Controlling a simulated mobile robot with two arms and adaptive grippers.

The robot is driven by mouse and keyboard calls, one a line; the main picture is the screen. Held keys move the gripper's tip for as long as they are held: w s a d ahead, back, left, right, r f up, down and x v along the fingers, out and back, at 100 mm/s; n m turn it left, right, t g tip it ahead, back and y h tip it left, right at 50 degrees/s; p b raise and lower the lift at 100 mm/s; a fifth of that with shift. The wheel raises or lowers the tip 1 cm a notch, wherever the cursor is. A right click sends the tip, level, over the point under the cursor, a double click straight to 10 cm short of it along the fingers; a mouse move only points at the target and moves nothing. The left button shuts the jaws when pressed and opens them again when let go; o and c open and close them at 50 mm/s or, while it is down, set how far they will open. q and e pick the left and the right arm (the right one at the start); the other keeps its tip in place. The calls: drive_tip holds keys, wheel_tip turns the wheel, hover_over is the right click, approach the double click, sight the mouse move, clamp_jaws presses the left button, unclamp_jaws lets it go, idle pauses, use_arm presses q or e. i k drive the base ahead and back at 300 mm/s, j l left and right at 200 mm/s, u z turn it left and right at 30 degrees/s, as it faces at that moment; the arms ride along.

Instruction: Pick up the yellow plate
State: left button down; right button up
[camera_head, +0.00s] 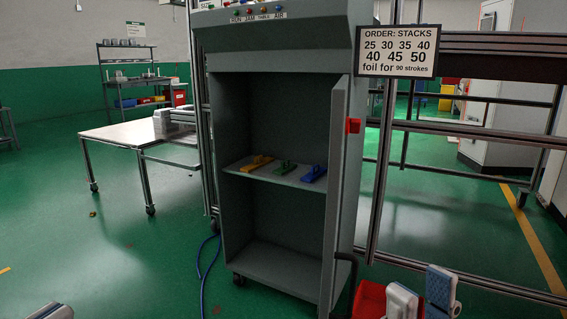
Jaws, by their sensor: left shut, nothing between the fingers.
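The yellow plate (257,163) is a small flat piece with a raised part on top. It lies at the left of a row on the middle shelf (236,171) inside the open grey cabinet. A green plate (284,167) and a blue plate (314,173) lie to its right. My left gripper (50,311) shows only in part at the bottom left edge, shut and empty, far from the yellow plate. My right gripper (422,300) is at the bottom right, its two fingers apart, with nothing seen between them. Its lower part is cut off.
A red bin (370,299) is partly hidden by my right gripper. A blue hose (202,275) lies on the floor left of the cabinet. A table (125,134) stands further left.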

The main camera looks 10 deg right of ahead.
sight(259, 162)
drive_tip(key=i+j+u, duration=0.3)
drive_tip(key=i, duration=0.2)
drive_tip(key=i+j+u, duration=0.3)
drive_tip(key=i, duration=0.25)
drive_tip(key=i+l+u, duration=0.1)
drive_tip(key=i+u, duration=0.2)
drive_tip(key=i, duration=0.25)
drive_tip(key=i+j+z, duration=0.1)
drive_tip(key=i+z, duration=0.35)
drive_tip(key=i+j+z, duration=0.2)
drive_tip(key=i+z, duration=0.25)
drive_tip(key=i+j+z, duration=0.1)
drive_tip(key=z, duration=0.3)
drive_tip(key=i+j+z, duration=0.1)
drive_tip(key=z, duration=0.3)
drive_tip(key=i+j+z, duration=0.1)
drive_tip(key=j+z, duration=0.15)
drive_tip(key=z, duration=0.2)
drive_tip(key=j+z, duration=0.15)
drive_tip(key=z, duration=0.25)
drive_tip(key=j+z, duration=0.25)
drive_tip(key=z, duration=0.15)
